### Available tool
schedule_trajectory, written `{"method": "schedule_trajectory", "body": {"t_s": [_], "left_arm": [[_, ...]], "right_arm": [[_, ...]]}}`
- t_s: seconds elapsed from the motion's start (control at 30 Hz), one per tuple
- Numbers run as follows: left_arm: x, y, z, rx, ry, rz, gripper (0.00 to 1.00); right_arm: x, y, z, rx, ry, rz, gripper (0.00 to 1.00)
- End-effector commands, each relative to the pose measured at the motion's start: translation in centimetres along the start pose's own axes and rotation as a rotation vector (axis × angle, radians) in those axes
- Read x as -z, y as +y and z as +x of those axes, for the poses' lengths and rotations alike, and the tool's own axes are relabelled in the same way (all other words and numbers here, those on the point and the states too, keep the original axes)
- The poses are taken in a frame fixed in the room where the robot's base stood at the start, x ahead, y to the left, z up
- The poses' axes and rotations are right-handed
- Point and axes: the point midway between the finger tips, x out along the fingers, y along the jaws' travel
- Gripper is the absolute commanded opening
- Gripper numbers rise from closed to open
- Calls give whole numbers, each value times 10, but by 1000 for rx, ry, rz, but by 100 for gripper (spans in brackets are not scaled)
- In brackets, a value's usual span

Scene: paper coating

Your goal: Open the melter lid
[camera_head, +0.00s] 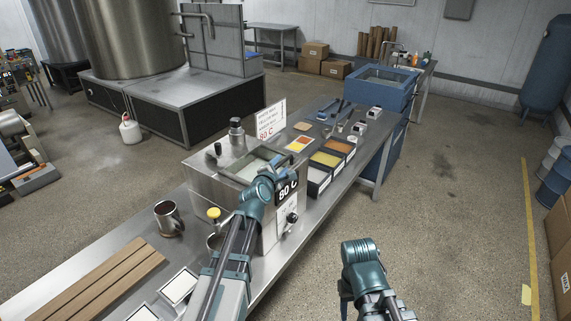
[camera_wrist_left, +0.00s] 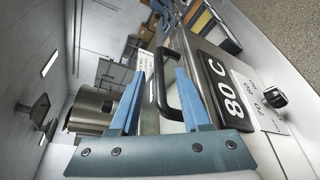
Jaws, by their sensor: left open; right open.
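The melter (camera_head: 216,185) is a steel box on the long bench, with an "80 C" label on its front. Its lid (camera_head: 241,168) is a pale panel in the top and appears to lie flat. My left gripper (camera_head: 268,180) is over the front of the melter top and hides part of it. In the left wrist view its two blue fingers (camera_wrist_left: 160,75) are open, with the black lid handle (camera_wrist_left: 170,95) seen between them. Whether they touch the handle is unclear. My right gripper (camera_head: 360,248) is low, in front of the bench; its fingers do not show clearly.
A metal mug (camera_head: 168,218) and wooden boards (camera_head: 95,278) stand left of the melter on the bench. Dark bins (camera_head: 318,176) and a sign (camera_head: 271,118) stand beyond it. A control knob (camera_wrist_left: 279,99) is on the melter front.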

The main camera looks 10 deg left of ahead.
Motion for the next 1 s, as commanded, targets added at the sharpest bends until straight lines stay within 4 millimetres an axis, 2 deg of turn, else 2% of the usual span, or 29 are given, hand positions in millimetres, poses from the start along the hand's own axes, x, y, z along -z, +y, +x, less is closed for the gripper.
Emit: {"method": "schedule_trajectory", "body": {"t_s": [0.03, 0.2, 0.5, 0.57, 0.77, 1.0], "left_arm": [[2, -1, 12, 0, 0, -1, 47], [3, 0, 27, -1, 2, 0, 47], [3, 0, 28, -1, 2, 0, 47], [3, 0, 28, -1, 2, 0, 38], [3, 0, 28, -1, 2, 0, 2], [3, 0, 28, -1, 2, 0, 0]], "right_arm": [[0, 0, 4, 0, 0, 0, 50], [0, -1, 8, 0, 0, 0, 50], [0, -1, 7, 0, 0, 0, 50], [0, -1, 7, 0, 0, 0, 50], [0, -1, 7, 0, 0, 0, 50], [0, -1, 7, 0, 0, 0, 50]]}}
